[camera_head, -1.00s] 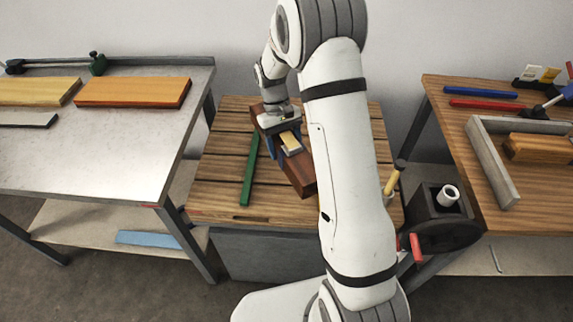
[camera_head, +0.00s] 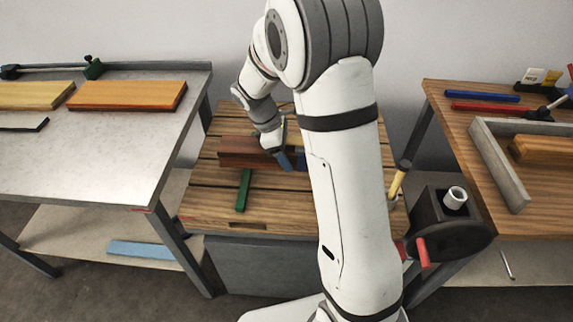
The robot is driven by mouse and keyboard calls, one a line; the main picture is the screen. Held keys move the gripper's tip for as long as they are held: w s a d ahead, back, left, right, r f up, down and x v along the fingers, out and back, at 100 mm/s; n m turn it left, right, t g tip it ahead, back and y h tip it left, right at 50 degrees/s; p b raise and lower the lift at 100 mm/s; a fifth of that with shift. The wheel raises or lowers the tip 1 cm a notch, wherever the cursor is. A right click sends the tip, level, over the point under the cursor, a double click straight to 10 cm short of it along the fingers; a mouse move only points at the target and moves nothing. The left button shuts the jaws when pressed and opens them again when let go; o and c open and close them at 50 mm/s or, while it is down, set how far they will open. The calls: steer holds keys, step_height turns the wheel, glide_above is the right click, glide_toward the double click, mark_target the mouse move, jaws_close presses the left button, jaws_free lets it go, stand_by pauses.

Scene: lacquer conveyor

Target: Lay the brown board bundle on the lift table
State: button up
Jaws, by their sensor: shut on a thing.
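The brown board bundle (camera_head: 238,153), dark reddish brown, is above or on the slatted wooden lift table (camera_head: 205,203), towards its back. It now lies roughly left to right in the picture. My gripper (camera_head: 288,158), with blue fingers, is shut on the bundle near its middle. My arm hides much of the bundle's right part and the right middle of the table. I cannot tell whether the bundle touches the slats. A green strip (camera_head: 243,190) lies on the table just in front of the bundle's left part.
A metal bench (camera_head: 120,150) on the left bears an orange board (camera_head: 127,95) and a yellow board (camera_head: 35,95). A wooden bench (camera_head: 455,150) on the right bears a grey frame (camera_head: 497,165). A dark holder (camera_head: 440,215) stands at the lift table's right. The table's front left is clear.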

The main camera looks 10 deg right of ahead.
steer(key=shift+f, duration=2.05)
steer(key=shift+f, duration=0.1)
steer(key=shift+f+b, duration=0.1)
steer(key=shift+b, duration=0.2)
steer(key=o, duration=1.7)
steer(key=shift+o, duration=0.2)
